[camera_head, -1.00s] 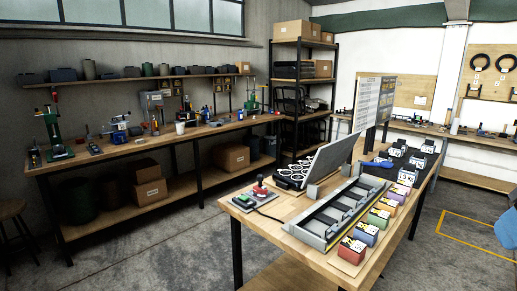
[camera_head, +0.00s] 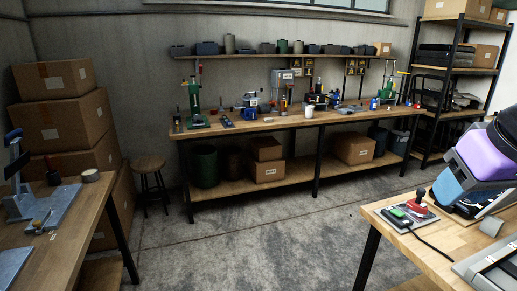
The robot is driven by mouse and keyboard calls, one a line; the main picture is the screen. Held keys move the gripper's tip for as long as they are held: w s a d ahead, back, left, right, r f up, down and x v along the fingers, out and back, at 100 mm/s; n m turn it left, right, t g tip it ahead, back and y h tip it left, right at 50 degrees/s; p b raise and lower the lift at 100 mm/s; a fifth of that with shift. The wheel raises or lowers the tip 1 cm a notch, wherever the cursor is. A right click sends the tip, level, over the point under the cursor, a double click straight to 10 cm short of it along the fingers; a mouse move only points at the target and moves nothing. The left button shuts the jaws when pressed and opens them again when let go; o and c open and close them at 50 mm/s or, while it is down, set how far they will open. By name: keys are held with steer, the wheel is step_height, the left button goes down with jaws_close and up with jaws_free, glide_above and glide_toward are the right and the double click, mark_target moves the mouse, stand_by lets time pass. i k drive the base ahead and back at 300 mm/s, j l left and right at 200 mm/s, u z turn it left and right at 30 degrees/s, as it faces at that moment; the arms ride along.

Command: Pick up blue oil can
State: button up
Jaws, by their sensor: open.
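A small blue can-shaped object (camera_head: 374,103), which looks like the blue oil can, stands on the right part of the long back workbench (camera_head: 270,124). It is far off and too small for its spout or handle to be clear. Part of my arm, purple, blue and black, comes in at the right edge, over the near right table. The fingers of my gripper do not show, and the arm part is well apart from the blue can.
The near right table (camera_head: 400,243) holds a small device with a red knob (camera_head: 418,203). A left table (camera_head: 70,245) holds tools, with stacked cartons (camera_head: 65,120) behind. The grey floor (camera_head: 250,240) between the tables is clear.

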mark_target(373, 102)
steer(key=i+u, duration=0.5)
steer(key=i, duration=1.1)
steer(key=i+z, duration=0.25)
steer(key=i, duration=0.35)
steer(key=i+j+z, duration=0.1)
steer(key=i+z, duration=0.2)
steer(key=i, duration=0.3)
steer(key=i+j+z, duration=0.25)
steer(key=i, duration=0.35)
steer(key=i+l+z, duration=0.25)
steer(key=i+z, duration=0.15)
steer(key=i+l+z, duration=0.1)
steer(key=i+z, duration=0.25)
steer(key=i, duration=0.25)
steer(key=i+z, duration=0.4)
steer(key=i+j+z, duration=0.35)
steer(key=i, duration=0.2)
steer(key=i+l+z, duration=0.1)
steer(key=i, duration=0.75)
steer(key=i+l+z, duration=0.15)
steer(key=i, duration=0.7)
steer(key=i+l+u, duration=0.3)
steer(key=i, duration=0.15)
steer(key=i+l+u, duration=0.3)
steer(key=i, duration=0.15)
steer(key=j, duration=0.1)
